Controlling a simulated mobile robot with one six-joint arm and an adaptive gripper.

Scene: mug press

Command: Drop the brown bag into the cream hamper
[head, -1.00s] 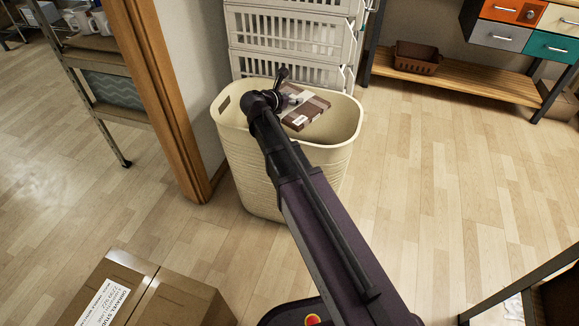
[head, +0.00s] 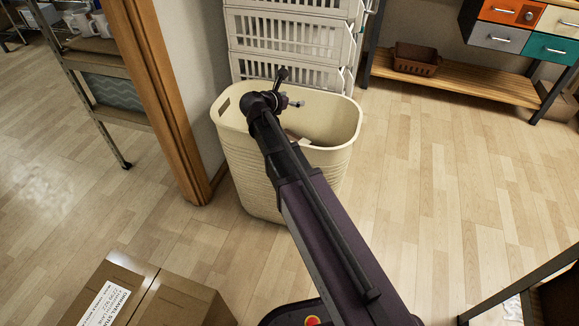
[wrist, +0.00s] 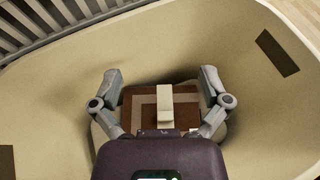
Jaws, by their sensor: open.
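The brown bag (wrist: 186,112), with pale bands, lies down inside the cream hamper (wrist: 60,110) in the wrist view, beyond my open fingers. My gripper (wrist: 160,75) is open, with its two fingers spread wide and nothing between the tips. In the head view my gripper (head: 290,90) is over the opening of the hamper (head: 240,160). Only a small pale part of the bag shows there beside my arm; the hamper wall and my arm hide the rest.
A stack of white slatted crates (head: 290,35) stands right behind the hamper. A wooden door frame (head: 160,100) is close on its left. A cardboard box (head: 180,305) is at the front left. The floor to the right is clear.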

